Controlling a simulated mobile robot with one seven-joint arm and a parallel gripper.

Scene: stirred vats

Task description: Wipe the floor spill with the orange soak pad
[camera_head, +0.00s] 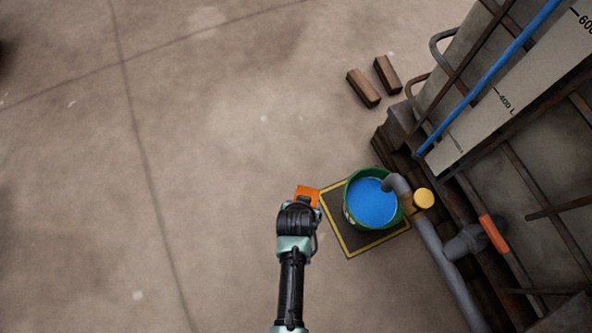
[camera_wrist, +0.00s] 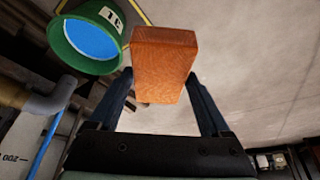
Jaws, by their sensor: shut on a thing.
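The orange soak pad (camera_wrist: 163,62) is a block held between the two fingers of my gripper (camera_wrist: 165,92) in the wrist view. In the head view the pad (camera_head: 307,194) shows just beyond my gripper (camera_head: 303,202), at the left edge of a yellow-bordered dark mat. My gripper is shut on it. Whether the pad touches the floor, I cannot tell. I cannot make out a distinct spill on the brown-grey floor (camera_head: 190,150); a patch under the pad or my arm would be hidden.
A green bucket of blue liquid (camera_head: 371,203) stands on the dark mat (camera_head: 342,236), right of my gripper, under a grey pipe (camera_head: 447,262) with a yellow cap (camera_head: 423,197). A caged tank (camera_head: 520,180) fills the right side. Two brown blocks (camera_head: 364,88) (camera_head: 387,74) lie behind. Floor at left is clear.

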